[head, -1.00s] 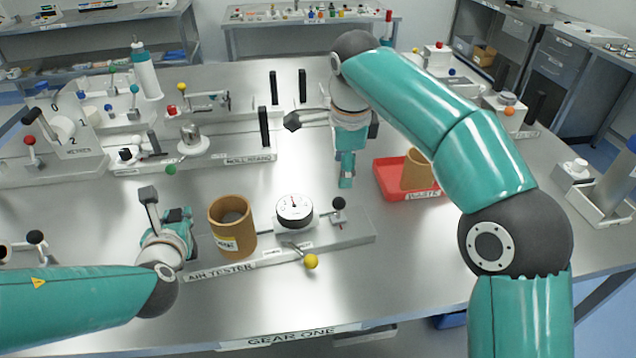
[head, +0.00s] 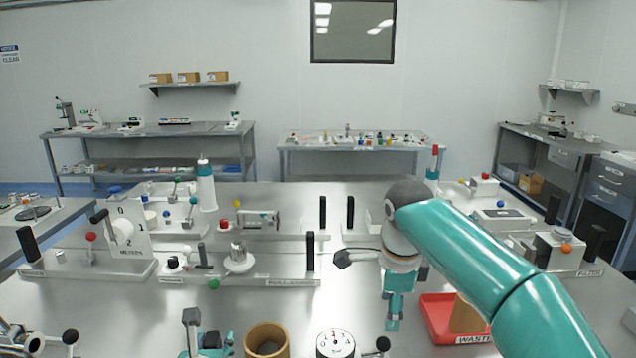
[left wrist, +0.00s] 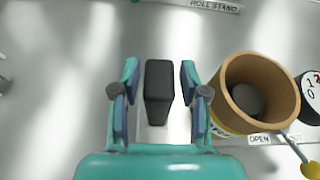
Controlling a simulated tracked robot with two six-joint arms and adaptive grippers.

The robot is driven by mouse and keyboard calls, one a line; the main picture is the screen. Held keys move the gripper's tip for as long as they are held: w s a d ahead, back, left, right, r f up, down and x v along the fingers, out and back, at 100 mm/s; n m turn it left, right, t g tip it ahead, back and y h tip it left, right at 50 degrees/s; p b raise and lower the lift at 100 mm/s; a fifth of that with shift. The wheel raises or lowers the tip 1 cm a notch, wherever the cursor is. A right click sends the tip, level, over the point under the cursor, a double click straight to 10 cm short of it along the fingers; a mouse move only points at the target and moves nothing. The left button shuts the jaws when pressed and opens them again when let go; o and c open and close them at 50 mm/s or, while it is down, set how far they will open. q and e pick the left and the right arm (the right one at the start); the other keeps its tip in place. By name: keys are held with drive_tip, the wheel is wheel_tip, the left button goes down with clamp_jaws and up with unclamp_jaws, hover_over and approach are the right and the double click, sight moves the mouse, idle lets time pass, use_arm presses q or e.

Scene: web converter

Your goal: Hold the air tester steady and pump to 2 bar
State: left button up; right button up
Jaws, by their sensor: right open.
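The air tester is cut off by the lower edge of the head view. Its round white gauge (head: 336,344), brown cup (head: 267,341) and black-knobbed lever (head: 382,345) show there. I cannot read the gauge's needle surely. The left wrist view shows the cup beside my left gripper, part of the gauge (left wrist: 312,96) and a yellow knob (left wrist: 311,170). My left gripper (head: 208,345) is open. A black upright handle (left wrist: 160,82) stands between its fingers, with a gap on both sides. My right gripper (head: 393,314) points down, open and empty, behind and right of the gauge.
A red waste tray (head: 440,314) with a brown cup (head: 468,316) is right of my right gripper. The roll stand (head: 290,283) and its black post (head: 310,252) are behind the tester. The metering stand (head: 125,230) is at left.

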use_arm(q)
drive_tip(key=shift+o, duration=0.2)
drive_tip(key=shift+r, duration=0.2)
drive_tip(key=shift+s+r, duration=0.25)
drive_tip(key=shift+s, duration=0.2)
drive_tip(key=v, duration=1)
drive_tip(key=shift+s, duration=0.4)
drive_tip(key=shift+d, duration=0.1)
